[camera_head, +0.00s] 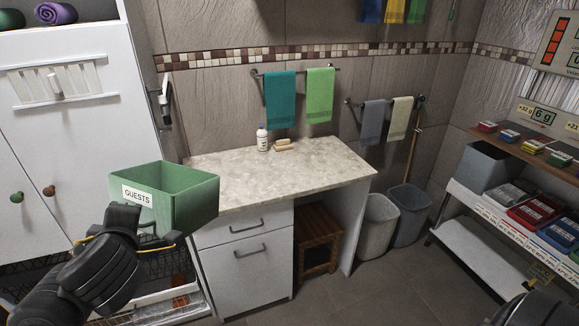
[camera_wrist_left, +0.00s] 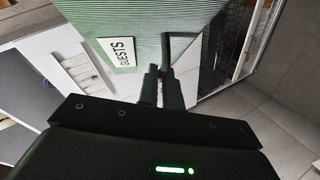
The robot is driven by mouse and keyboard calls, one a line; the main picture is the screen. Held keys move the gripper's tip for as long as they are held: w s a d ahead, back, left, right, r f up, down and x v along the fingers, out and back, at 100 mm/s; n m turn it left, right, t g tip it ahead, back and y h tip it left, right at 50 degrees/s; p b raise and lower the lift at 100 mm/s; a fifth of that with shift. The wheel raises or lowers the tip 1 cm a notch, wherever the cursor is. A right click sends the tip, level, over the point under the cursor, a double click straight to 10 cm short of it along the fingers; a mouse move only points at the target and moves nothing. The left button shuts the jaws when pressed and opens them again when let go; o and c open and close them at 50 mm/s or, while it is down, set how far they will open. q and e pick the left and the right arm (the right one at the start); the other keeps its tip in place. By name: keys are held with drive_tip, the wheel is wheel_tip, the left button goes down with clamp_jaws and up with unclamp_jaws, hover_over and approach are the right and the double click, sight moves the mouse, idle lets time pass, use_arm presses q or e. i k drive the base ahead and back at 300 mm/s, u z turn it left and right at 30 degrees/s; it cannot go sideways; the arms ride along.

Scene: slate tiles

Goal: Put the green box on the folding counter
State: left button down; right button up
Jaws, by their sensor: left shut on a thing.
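The green box (camera_head: 187,212) is open-topped, looks empty, and has a white "GUESTS" label on its front. My left gripper (camera_head: 128,222) is shut on it and holds it up, roughly level, in front of the counter's left end. The folding counter (camera_head: 265,178) has a pale stone top over white drawers. The box overlaps its left front corner in the head view; I cannot tell the gap between them.
A white bottle (camera_head: 262,139) and tan soap bars (camera_head: 283,145) stand at the counter's back; its front and middle are clear. A white cabinet (camera_head: 75,110) rises at left. A wooden stool (camera_head: 318,243) is under the counter, and bins (camera_head: 377,222) stand right of it.

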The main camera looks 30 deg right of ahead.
sight(255, 183)
drive_tip(key=z, duration=2)
drive_tip(key=i, duration=0.6)
